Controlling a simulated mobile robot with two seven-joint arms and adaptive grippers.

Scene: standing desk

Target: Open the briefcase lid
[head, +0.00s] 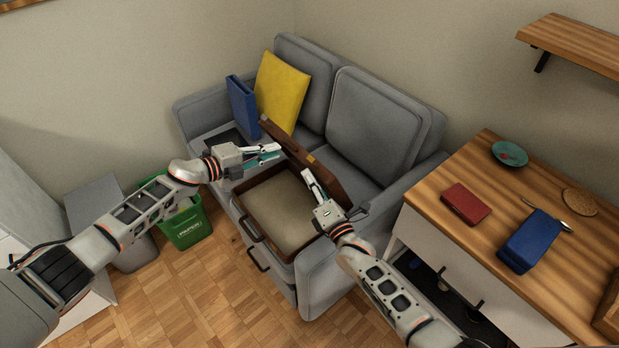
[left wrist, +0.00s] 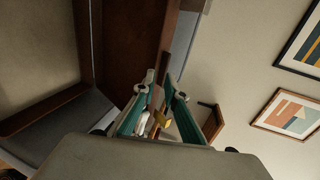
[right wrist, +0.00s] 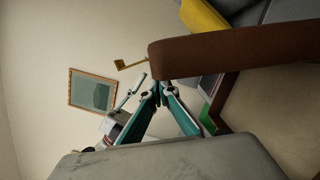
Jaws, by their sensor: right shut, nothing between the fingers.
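The brown briefcase (head: 243,221) lies on the grey sofa seat, its beige inside (head: 285,212) exposed. Its lid (head: 328,178) stands raised along the side nearer the backrest; I see mostly its brown edge. The lid also shows in the left wrist view (left wrist: 125,45) and the right wrist view (right wrist: 220,52). My left gripper (head: 280,150) is at the lid's far-left end, fingers apart; contact with the lid is unclear. My right gripper (head: 307,173) is shut and empty, just in front of the lid's middle, above the open case.
A yellow cushion (head: 281,92) and a blue binder (head: 242,107) stand at the sofa's left end. A green bin (head: 186,226) stands on the floor at left. A wooden desk (head: 445,172) with a red box (head: 465,204) and a blue case (head: 531,241) is at right.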

